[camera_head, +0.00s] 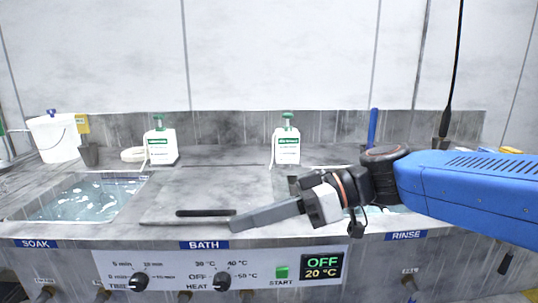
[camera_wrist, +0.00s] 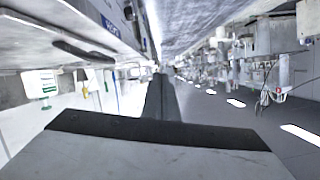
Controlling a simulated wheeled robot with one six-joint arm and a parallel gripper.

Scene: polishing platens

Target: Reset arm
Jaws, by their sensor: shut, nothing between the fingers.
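My gripper (camera_head: 236,222) is at the end of my blue arm, which reaches in from the right in the head view. Its fingers point left and are shut with nothing between them, above the front of the bath lid. The bath lid (camera_head: 190,190) is a flat grey cover over the middle basin, with a dark bar handle (camera_head: 206,212) just left of the fingertips. Whether the fingers touch the lid cannot be told.
The soak basin (camera_head: 88,200) at left holds clear liquid. The rinse basin is partly hidden behind my arm. Two white bottles with green pumps (camera_head: 160,143) (camera_head: 286,142) and a white bucket (camera_head: 54,137) stand at the back. The front panel has knobs and an OFF display (camera_head: 322,267).

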